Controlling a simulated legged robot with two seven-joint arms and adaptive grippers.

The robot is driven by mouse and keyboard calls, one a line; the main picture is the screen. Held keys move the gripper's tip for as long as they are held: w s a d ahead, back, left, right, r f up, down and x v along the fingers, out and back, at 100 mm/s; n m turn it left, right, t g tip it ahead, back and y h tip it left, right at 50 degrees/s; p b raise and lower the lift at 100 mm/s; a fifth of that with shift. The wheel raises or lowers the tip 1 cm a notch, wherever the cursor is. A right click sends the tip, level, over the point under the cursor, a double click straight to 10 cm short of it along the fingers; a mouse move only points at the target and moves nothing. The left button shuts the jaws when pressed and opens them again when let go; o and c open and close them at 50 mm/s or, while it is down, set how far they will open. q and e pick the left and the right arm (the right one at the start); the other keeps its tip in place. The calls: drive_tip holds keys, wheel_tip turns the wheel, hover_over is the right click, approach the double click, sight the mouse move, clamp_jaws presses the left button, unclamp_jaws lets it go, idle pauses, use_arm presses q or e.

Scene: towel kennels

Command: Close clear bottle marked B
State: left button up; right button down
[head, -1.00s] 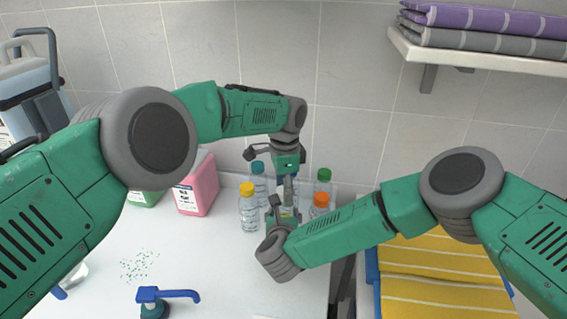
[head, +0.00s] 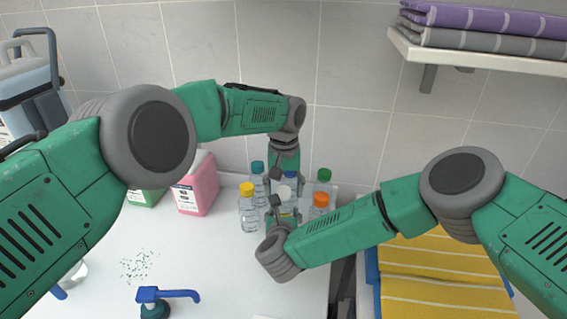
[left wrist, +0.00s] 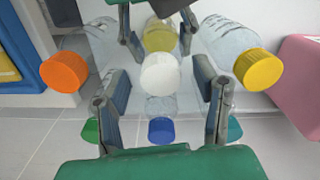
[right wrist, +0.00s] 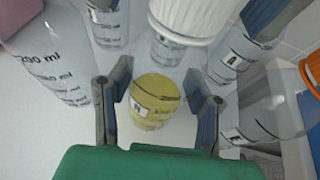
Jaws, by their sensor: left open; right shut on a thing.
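A clear bottle (head: 285,211) with yellow liquid stands among the other bottles; its label is too small to read surely, and it also shows in the right wrist view (right wrist: 156,98). A white ribbed cap (head: 284,192) sits at its top; whether it is tight I cannot tell. My right gripper (right wrist: 160,95) is shut around the yellow bottle's lower body. My left gripper (left wrist: 162,80) is open, fingers either side of the white cap (left wrist: 160,73) with gaps showing.
Close around stand clear bottles with yellow (head: 247,189), teal (head: 257,167), blue (head: 290,176), green (head: 324,175) and orange (head: 321,199) caps. A pink jug (head: 199,185) and a blue pump (head: 165,295) stand left. Yellow towels (head: 440,275) lie right. The front counter is mostly clear.

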use_arm(q)
drive_tip(key=n, duration=0.5)
use_arm(e)
drive_tip(key=shift+f, duration=0.1)
use_arm(q)
drive_tip(key=n, duration=0.5)
drive_tip(key=shift+s, duration=0.1)
drive_tip(key=n, duration=1)
wheel_tip(320, 180, up, 8)
drive_tip(key=shift+r, duration=0.1)
use_arm(e)
drive_tip(key=c, duration=0.7)
unclamp_jaws()
drive_tip(key=shift+s, duration=0.1)
